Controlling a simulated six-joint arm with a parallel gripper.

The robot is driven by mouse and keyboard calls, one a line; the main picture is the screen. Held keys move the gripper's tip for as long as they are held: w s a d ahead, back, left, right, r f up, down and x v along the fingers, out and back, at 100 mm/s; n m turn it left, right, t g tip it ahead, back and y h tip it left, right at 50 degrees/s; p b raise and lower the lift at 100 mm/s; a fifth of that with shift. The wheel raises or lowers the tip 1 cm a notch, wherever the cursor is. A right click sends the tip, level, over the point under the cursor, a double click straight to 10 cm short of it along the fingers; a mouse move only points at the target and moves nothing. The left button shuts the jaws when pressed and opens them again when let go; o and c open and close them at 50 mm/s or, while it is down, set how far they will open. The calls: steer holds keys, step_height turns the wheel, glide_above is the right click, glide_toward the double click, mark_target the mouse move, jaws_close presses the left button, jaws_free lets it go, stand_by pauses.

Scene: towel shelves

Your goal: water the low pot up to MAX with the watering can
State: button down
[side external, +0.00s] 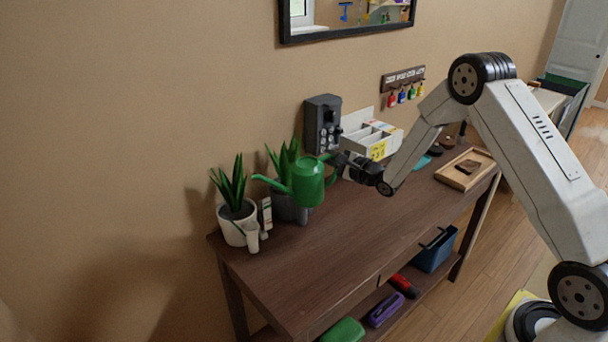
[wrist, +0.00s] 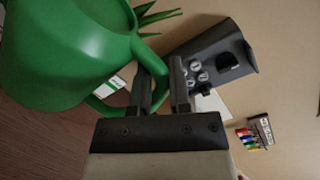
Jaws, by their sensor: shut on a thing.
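The green watering can (side external: 308,184) is held by its handle, raised above the table in front of the dark grey pot. Its spout points left, with the tip near the left plant's leaves; no water is visible. My gripper (side external: 335,162) is shut on the handle, which passes between the fingers (wrist: 164,75) in the wrist view. A white pot (side external: 231,232) with a spiky plant stands at the table's left end. The dark grey pot (side external: 282,208) holds another spiky plant and is partly hidden by the can. I cannot read any MAX mark or water level.
Small upright white pieces (side external: 252,237) stand by the white pot. A dark box with dials (side external: 323,124) is on the wall side, beside a white compartment organizer (side external: 370,139). A wooden tray (side external: 465,169) lies at the right. The table's front middle (side external: 330,250) is clear.

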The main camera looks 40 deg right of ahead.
steer(key=shift+w+a+r+n+g, duration=0.1)
steer(key=shift+a+r+n+g, duration=0.2)
steer(key=shift+r+n, duration=0.4)
steer(key=shift+w+a+r+n, duration=0.1)
steer(key=shift+a+r+n, duration=0.35)
steer(key=shift+r+n, duration=0.35)
steer(key=shift+g, duration=0.3)
steer(key=shift+d+f, duration=0.1)
steer(key=shift+d+f+m, duration=0.25)
steer(key=shift+f+m, duration=0.15)
steer(key=shift+f, duration=0.15)
steer(key=shift+d+f+m, duration=0.25)
steer(key=shift+f+m, duration=0.15)
steer(key=shift+f, duration=0.15)
steer(key=shift+s+d+f+m+t, duration=0.2)
steer(key=shift+f+m+t, duration=0.15)
steer(key=shift+m+t, duration=0.45)
steer(key=shift+r, duration=0.2)
